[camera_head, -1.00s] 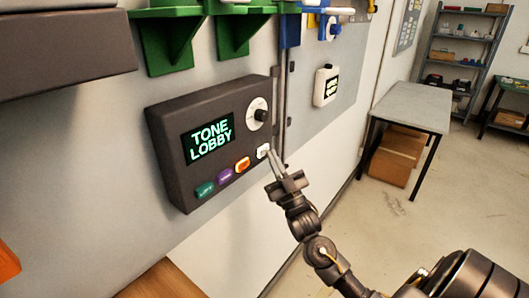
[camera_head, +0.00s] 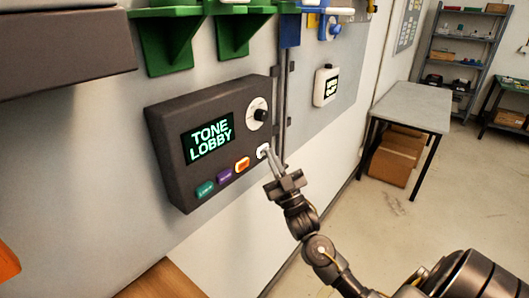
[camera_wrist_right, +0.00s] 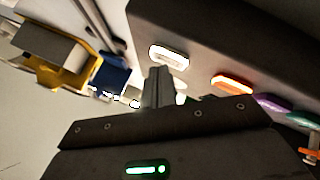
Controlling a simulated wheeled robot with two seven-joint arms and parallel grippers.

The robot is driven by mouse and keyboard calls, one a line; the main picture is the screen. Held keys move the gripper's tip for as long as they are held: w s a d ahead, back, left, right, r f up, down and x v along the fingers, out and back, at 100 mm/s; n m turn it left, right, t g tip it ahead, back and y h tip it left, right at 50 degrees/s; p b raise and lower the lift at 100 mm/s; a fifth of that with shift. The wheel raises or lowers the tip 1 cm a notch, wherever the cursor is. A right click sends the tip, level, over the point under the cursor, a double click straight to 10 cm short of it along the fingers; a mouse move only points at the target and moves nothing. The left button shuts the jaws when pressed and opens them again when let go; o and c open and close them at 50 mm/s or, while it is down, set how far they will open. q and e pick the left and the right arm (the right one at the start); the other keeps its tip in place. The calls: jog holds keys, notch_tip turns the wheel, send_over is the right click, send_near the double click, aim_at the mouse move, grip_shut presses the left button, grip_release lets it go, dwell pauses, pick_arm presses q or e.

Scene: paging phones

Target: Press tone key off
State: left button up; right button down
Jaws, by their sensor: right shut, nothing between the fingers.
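The dark paging unit (camera_head: 165,150) is fixed to the grey wall panel. Its screen (camera_head: 211,138) reads "TONE LOBBY" in light green letters. Below the screen is a row of keys: a teal key (camera_head: 206,189), a purple key (camera_head: 225,176), an orange key (camera_head: 242,164) and a white key (camera_head: 263,151). A round dial (camera_head: 257,113) with a black knob sits above the white key. My right gripper (camera_head: 266,152) is shut and empty, its tips at the white key. In the right wrist view the fingertips are close to the white key (camera_wrist_right: 169,56); contact cannot be told. My left gripper is out of view.
Green brackets (camera_head: 165,45) stick out above the unit. A small white device (camera_head: 326,86) hangs on the panel to the right. A grey table (camera_head: 412,106) with cardboard boxes (camera_head: 391,165) under it and shelving (camera_head: 462,50) stand farther back.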

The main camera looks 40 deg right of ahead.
jog(key=shift+w+a, duration=0.1)
jog(key=shift+w, duration=0.15)
jog(key=shift+s, duration=0.45)
dwell(0.3)
jog(key=s+d+p, duration=0.1)
jog(key=s+d, duration=0.1)
jog(key=s, duration=0.3)
jog(key=shift+s+p, duration=0.3)
jog(key=shift+s, duration=0.1)
jog(key=shift+w+f, duration=0.1)
